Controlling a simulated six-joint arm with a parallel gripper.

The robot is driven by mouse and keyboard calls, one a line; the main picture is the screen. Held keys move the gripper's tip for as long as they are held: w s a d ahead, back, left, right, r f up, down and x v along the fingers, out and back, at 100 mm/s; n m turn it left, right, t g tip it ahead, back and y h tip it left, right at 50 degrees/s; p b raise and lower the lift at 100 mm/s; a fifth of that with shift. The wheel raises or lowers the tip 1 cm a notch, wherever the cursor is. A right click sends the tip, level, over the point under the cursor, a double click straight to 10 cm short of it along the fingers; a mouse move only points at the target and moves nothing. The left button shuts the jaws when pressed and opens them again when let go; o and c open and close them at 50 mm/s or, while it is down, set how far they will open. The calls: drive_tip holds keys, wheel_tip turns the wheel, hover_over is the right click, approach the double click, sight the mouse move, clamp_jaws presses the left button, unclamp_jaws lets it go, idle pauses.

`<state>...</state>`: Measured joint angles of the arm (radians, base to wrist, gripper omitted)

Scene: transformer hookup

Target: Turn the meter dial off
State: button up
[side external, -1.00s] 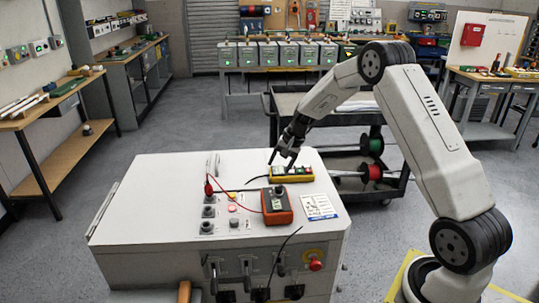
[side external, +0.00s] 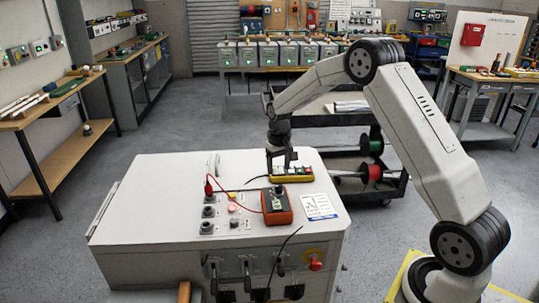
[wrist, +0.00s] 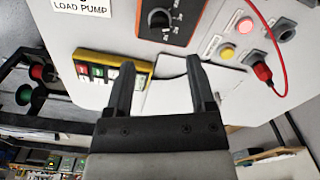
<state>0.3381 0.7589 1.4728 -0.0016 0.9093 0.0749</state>
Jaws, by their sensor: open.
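The meter is an orange-edged box with a dark face (side external: 277,207) lying on top of the white cabinet (side external: 140,200). Its round black dial (wrist: 160,19) shows at the top of the wrist view, with its markings too small to read. A red lead runs from the meter to a red plug (side external: 209,188), also seen in the wrist view (wrist: 263,73). My gripper (side external: 281,170) points down over the cabinet, behind the meter and apart from it. In the wrist view its two fingers (wrist: 160,75) are spread with nothing between them, and the dial lies beyond their tips.
A yellow button box (side external: 292,173) with green and red buttons sits behind the meter, close to my gripper. Sockets and push buttons (side external: 233,208) line the panel left of the meter. A black cable (side external: 284,252) hangs over the front edge. The cabinet's left top is clear.

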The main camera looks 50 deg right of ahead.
sight(279, 189)
drive_tip(key=shift+f, duration=3.55)
clamp_jaws()
